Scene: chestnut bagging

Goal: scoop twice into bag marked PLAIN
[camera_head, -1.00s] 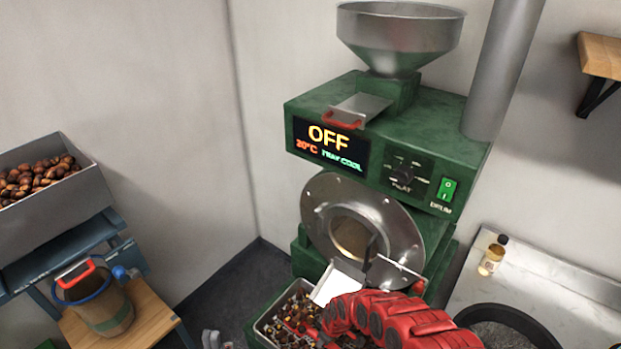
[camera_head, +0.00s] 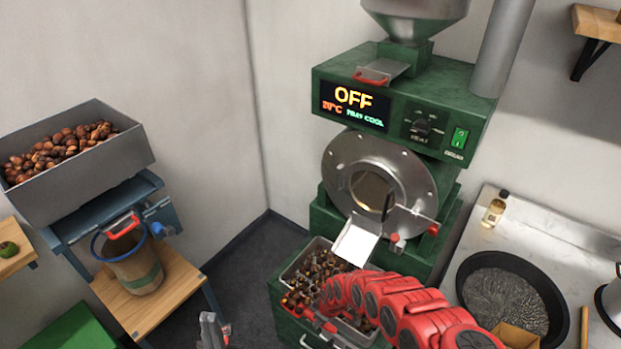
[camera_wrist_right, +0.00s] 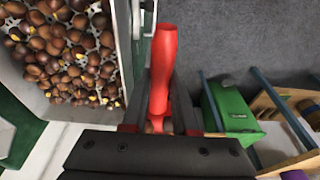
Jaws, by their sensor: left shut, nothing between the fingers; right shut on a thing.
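Roasted chestnuts lie in a metal cooling tray (camera_head: 290,258) under the roaster's drum mouth; the same tray (camera_wrist_right: 122,45) shows at the left of the right wrist view. My right gripper (camera_wrist_right: 158,100) is shut on an upright red handle (camera_wrist_right: 163,65) just beside the tray; what the handle belongs to is mostly hidden. In the head view my red right arm covers that gripper and part of the tray. My left gripper (camera_head: 212,333) is low in the head view, shut and empty, away from the tray. I see no readable PLAIN mark on any bag.
The green roaster (camera_head: 405,120) reads OFF and TRAY COOL. A chestnut bin (camera_head: 85,175) stands at left, above a blue-rimmed pail (camera_head: 140,272) on a wooden stand (camera_head: 175,300). A black pan (camera_head: 535,275) and bottle (camera_head: 493,208) sit on the right counter (camera_head: 590,265).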

